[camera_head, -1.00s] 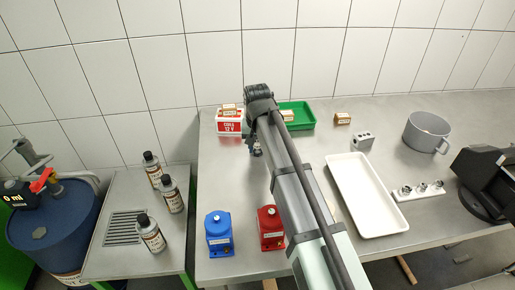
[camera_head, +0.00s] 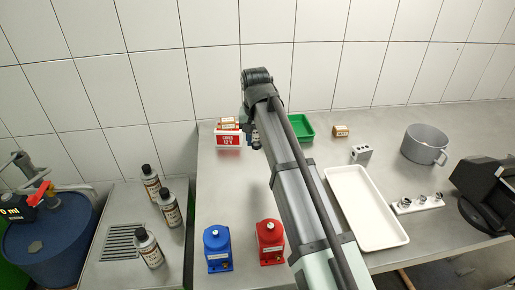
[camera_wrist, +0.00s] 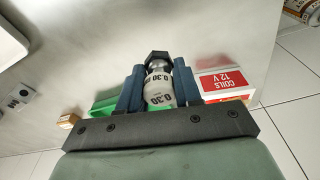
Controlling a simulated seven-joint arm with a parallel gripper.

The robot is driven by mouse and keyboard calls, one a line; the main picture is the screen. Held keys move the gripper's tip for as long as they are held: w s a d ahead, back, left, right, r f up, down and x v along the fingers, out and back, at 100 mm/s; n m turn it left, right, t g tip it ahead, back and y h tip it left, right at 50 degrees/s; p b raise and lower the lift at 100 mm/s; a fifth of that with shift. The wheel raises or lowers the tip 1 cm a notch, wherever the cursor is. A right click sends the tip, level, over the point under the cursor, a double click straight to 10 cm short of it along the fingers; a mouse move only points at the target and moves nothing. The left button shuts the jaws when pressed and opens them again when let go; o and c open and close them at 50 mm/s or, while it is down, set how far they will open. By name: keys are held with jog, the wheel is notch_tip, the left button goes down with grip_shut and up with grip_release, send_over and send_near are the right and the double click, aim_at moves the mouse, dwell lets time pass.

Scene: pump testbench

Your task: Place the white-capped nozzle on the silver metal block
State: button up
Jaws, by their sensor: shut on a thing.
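In the wrist view, my gripper (camera_wrist: 157,75) is shut on the white-capped nozzle (camera_wrist: 159,88). The nozzle has a white body marked 0.30 and a dark hexagonal metal end pointing away from the wrist. In the head view, my gripper (camera_head: 256,140) is mostly hidden behind my arm, beside the red-and-white coils box, and the nozzle cannot be made out. The silver metal block (camera_head: 361,152) stands on the bench well to the right of my gripper, above the white tray. It also shows near the left edge of the wrist view (camera_wrist: 18,98).
The red-and-white coils box (camera_head: 228,137) and green bin (camera_head: 301,127) stand at the back. A small labelled box (camera_head: 340,131) and grey pot (camera_head: 425,146) are further right. A white tray (camera_head: 366,208), blue pump (camera_head: 217,249) and red pump (camera_head: 270,243) stand nearer.

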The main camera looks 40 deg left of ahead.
jog(key=shift+d+r, duration=0.1)
jog(key=shift+r, duration=0.6)
jog(key=w+d+r+m, duration=0.1)
jog(key=w+d+m, duration=0.2)
jog(key=w+d, duration=1.05)
notch_tip(320, 180, up, 3)
jog(key=n, duration=0.2)
send_over(362, 146)
jog(key=shift+s+d+f, duration=0.1)
jog(key=shift+s+f, duration=0.05)
jog(key=shift+f, duration=2.3)
jog(key=shift+s+d+f, duration=0.1)
jog(key=shift+f, duration=2.3)
jog(key=shift+f, duration=0.15)
jog(key=o, duration=1)
jog(key=shift+o, duration=0.2)
